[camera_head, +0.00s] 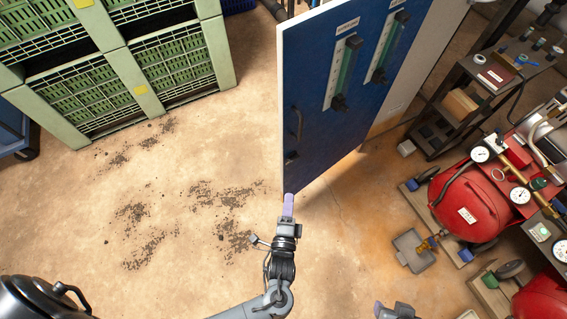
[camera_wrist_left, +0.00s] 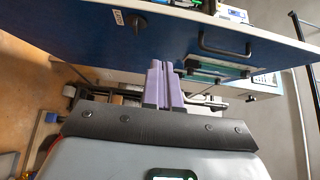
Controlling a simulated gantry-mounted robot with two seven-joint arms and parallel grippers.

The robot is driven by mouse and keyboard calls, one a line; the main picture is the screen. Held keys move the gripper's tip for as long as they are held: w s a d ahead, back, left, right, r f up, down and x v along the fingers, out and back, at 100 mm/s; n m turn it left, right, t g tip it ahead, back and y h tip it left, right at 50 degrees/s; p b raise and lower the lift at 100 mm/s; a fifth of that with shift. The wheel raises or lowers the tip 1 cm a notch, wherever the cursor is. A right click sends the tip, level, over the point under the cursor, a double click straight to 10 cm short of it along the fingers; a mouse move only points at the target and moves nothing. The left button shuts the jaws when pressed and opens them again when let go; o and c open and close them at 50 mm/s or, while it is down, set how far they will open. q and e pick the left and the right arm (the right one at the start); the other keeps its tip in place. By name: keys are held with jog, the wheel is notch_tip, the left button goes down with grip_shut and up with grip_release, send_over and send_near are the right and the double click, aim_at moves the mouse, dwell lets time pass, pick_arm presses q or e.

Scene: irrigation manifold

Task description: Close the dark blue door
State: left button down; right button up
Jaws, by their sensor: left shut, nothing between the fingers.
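The dark blue door (camera_head: 312,95) stands open in the head view, its free edge facing left and its lower corner near the picture's middle. It carries a dark handle (camera_head: 298,123) and two green-and-grey gauge strips. My left gripper (camera_head: 288,204) is shut and empty, its purple fingertips at the door's lower left corner. In the left wrist view the purple fingers (camera_wrist_left: 164,84) are together just below the blue panel (camera_wrist_left: 85,28), with the handle (camera_wrist_left: 228,48) to their right. I cannot tell whether they touch the door. My right gripper's fingers do not show.
Green crates (camera_head: 172,70) stand at the upper left. Red tanks (camera_head: 470,205) with gauges stand on the right, beside a dark shelf cart (camera_head: 485,85). A grey part of mine shows at the bottom edge. The floor left of the door is open, with dark spilled grit.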

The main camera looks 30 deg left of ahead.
pick_arm(q)
jog(key=w+r, duration=0.1)
jog(key=w, duration=0.1)
jog(key=b, duration=0.4)
send_near(286, 150)
jog(key=w+d, duration=0.1)
jog(key=w, duration=0.3)
jog(key=shift+w+a+f+b, duration=0.1)
jog(key=shift+w+a+b, duration=0.2)
jog(key=shift+a, duration=0.25)
jog(key=shift+w+a+b, duration=0.2)
jog(key=shift+a+b, duration=0.05)
jog(key=shift+a, duration=0.3)
jog(key=shift+w+a, duration=0.2)
jog(key=shift+a, duration=0.15)
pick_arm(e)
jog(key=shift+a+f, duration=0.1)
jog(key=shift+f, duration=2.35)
